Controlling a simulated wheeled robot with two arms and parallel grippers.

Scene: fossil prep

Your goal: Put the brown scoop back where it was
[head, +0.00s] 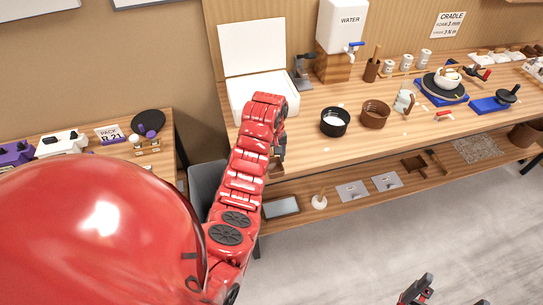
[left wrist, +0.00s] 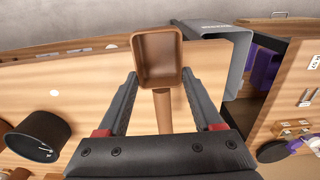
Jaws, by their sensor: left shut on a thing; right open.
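The brown scoop (left wrist: 158,58) shows in the left wrist view, its square hollow pan facing the camera and its handle running down between my fingers. My left gripper (left wrist: 160,95) is shut on the scoop's handle. In the head view my left gripper (head: 278,155) is at the front edge of the long workbench (head: 310,150), mostly hidden behind my red arm. The scoop is hard to make out there. My right gripper (head: 452,290) is open, low at the bottom right over the floor, away from the bench and partly cut off by the frame.
A white open-lidded box (head: 233,90) stands behind my left arm. A black bowl (head: 335,122) and a brown bowl (head: 376,113) stand right of it. A grey bin (head: 203,180) is between the benches. A brown square pan (head: 413,164) lies on the lower shelf.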

